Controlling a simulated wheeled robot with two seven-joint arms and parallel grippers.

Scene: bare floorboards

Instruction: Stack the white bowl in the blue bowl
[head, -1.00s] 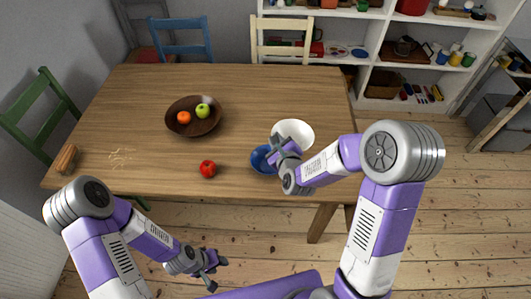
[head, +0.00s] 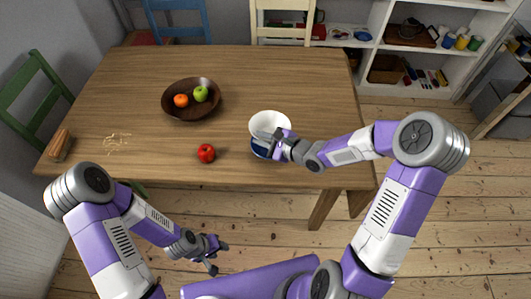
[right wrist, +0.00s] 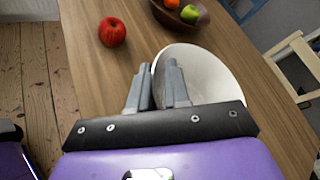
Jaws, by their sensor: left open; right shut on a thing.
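The white bowl (head: 270,121) is near the table's front right, and my right gripper (head: 270,138) is shut on its near rim. In the right wrist view the gripper's fingers (right wrist: 158,75) pinch the edge of the white bowl (right wrist: 210,72), which looks tilted in that view. The blue bowl (head: 259,152) shows just below the white bowl in the head view, partly covered by the white bowl and my gripper. I cannot tell whether the two bowls touch. The blue bowl is hidden in the right wrist view. My left gripper (head: 220,256) is open and empty, in front of the table.
A red apple (head: 206,153) stands left of the bowls. A dark wooden bowl (head: 188,112) holds an orange and a green apple farther back. A small brown object (head: 60,145) lies at the table's left edge. The table (head: 300,80) is clear behind the white bowl.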

